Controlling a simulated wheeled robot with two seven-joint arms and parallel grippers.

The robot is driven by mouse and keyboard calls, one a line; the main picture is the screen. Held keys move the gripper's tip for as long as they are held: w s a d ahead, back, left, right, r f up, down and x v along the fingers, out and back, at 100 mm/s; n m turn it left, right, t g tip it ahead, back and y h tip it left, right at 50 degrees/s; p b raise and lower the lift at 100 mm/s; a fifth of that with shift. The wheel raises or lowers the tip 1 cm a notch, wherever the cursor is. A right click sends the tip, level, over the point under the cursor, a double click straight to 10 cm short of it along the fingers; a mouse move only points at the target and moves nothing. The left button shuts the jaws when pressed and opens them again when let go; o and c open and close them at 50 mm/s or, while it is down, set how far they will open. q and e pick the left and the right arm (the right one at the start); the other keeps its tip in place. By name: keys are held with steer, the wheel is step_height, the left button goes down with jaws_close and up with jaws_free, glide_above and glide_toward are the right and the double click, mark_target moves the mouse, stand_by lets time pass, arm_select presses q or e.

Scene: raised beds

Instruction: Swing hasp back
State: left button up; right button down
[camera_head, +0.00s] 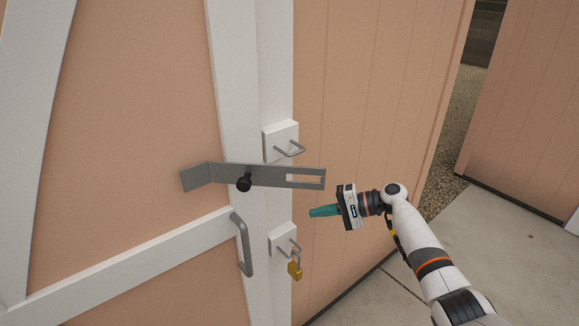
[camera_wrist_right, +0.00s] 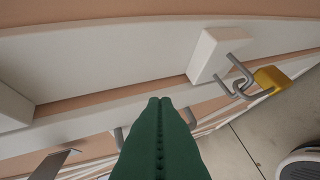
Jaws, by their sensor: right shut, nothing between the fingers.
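The hasp (camera_head: 265,175) is a flat grey metal strap on the white door frame, with a bent left end and a slot near its right end. A black knob (camera_head: 244,184) sits at its middle-left. The slotted end points right, just below the upper staple (camera_head: 291,149) and clear of it in the picture. My right gripper (camera_head: 311,212) has teal fingers, shut and empty, below and right of the slotted end. Its fingers also show in the right wrist view (camera_wrist_right: 160,102). A grey flat piece at lower left there may be the hasp. My left gripper is not in view.
A brass padlock (camera_head: 295,270) hangs from the lower staple on a white block (camera_head: 281,238); it also shows in the right wrist view (camera_wrist_right: 272,80). A grey door handle (camera_head: 242,245) stands left of it. Paved floor (camera_head: 500,250) lies open at right.

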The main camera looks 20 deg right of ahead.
mark_target(265, 182)
steer(key=s+d+r+n+g+y, duration=0.1)
steer(key=s+r+n+g+y, duration=0.15)
steer(key=r, duration=0.75)
steer(key=s+r+n+g+y, duration=0.1)
steer(key=r+n+y, duration=0.15)
steer(key=r, duration=0.85)
steer(key=s+a+p, duration=0.2)
steer(key=a+p, duration=0.3)
steer(key=a, duration=0.6)
steer(key=shift+a+p, duration=0.25)
steer(key=shift+p, duration=0.05)
steer(key=shift+t, duration=0.25)
